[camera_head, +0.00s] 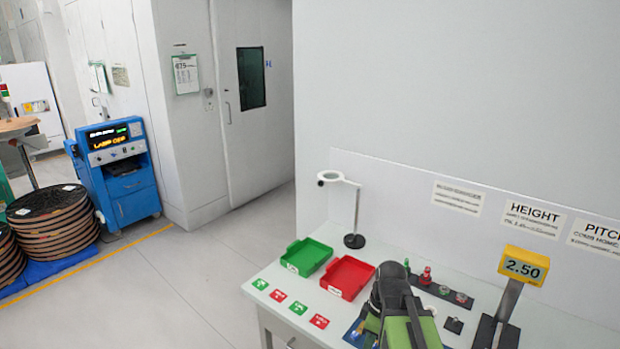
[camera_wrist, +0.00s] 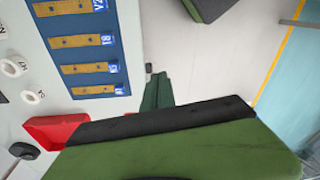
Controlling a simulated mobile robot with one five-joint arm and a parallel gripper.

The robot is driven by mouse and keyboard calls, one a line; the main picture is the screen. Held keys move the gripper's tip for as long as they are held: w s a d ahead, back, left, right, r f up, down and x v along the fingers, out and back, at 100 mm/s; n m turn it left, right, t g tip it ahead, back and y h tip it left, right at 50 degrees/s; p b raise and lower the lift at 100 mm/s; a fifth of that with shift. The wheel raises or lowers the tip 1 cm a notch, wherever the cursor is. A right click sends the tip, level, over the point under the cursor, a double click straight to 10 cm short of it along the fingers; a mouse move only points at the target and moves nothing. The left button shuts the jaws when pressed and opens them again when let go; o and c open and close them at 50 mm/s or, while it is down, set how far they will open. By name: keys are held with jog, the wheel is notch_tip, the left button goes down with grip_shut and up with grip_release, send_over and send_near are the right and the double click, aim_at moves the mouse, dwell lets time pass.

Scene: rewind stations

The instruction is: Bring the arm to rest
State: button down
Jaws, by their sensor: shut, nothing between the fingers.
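My arm (camera_head: 400,312) shows in the head view as a dark and green form, folded over the front of the workbench (camera_head: 255,312). Its own links hide the gripper there. In the wrist view my gripper (camera_wrist: 157,92) shows as two narrow dark green fingers side by side, shut and empty. They appear past the bench edge with pale floor behind them. A broad green and black part of my own arm fills the bottom of that view. Nothing is held.
A red tray (camera_head: 347,277), a green tray (camera_head: 306,257), a magnifier lamp (camera_head: 354,240) and a yellow 2.50 display (camera_head: 524,266) stand on the bench. A blue holder (camera_wrist: 122,38) with brass plates lies close to the arm. Open floor (camera_head: 170,290) is left of the bench.

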jog(key=m, duration=0.4)
jog(key=s+a+m+h, duration=0.1)
jog(key=m, duration=0.7)
jog(key=shift+s+a+f+h, duration=0.15)
jog(key=shift+a+h, duration=0.15)
jog(key=shift+a, duration=0.1)
jog(key=shift+s, duration=0.1)
